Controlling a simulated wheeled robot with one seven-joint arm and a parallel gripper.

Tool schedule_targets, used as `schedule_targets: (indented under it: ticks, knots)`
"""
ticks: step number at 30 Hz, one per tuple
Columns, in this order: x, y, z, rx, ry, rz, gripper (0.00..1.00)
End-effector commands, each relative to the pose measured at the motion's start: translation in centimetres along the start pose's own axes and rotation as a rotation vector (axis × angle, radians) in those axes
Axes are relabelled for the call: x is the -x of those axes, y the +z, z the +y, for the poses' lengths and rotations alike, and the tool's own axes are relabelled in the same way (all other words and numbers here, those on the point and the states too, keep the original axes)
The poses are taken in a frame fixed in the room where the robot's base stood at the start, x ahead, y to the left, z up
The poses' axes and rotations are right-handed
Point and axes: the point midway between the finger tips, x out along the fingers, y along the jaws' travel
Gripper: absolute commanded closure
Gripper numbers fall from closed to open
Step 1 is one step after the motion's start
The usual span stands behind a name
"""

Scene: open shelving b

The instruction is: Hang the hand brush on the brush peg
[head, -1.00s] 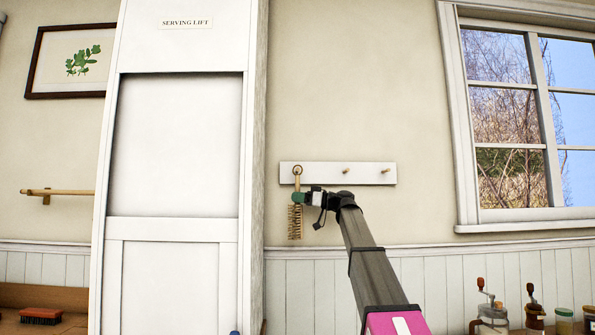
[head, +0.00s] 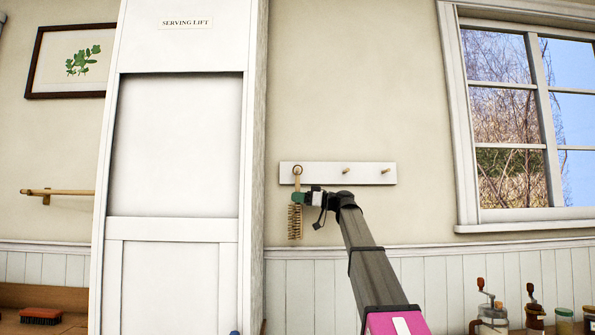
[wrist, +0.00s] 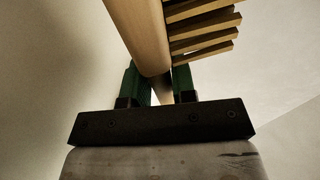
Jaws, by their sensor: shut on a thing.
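The hand brush (head: 295,221) hangs upright at the left end of the white peg rail (head: 320,174), bristles low and handle up. The ring at the top of its handle is at the leftmost peg; at this size I cannot tell whether it is around the peg or just in front of it. My gripper (head: 298,197) is shut on the handle from the right. In the wrist view the brush's wooden body and bristles (wrist: 205,28) rise between the green fingers (wrist: 158,85). The middle peg (head: 346,171) and right peg (head: 386,171) are bare.
The white serving lift housing (head: 255,150) stands close to the left of the brush. A window (head: 520,130) is to the right. Jars and grinders (head: 490,318) stand at the lower right. Another brush (head: 41,316) lies at the lower left. The wall above the rail is clear.

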Motion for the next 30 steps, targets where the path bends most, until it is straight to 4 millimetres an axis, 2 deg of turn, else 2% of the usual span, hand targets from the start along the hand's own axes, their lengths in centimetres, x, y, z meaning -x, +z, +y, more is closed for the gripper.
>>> schedule_targets:
  ticks: [30]
  knots:
    - [0.10, 0.87, -0.01, 0.000, 0.000, 0.001, 1.00]
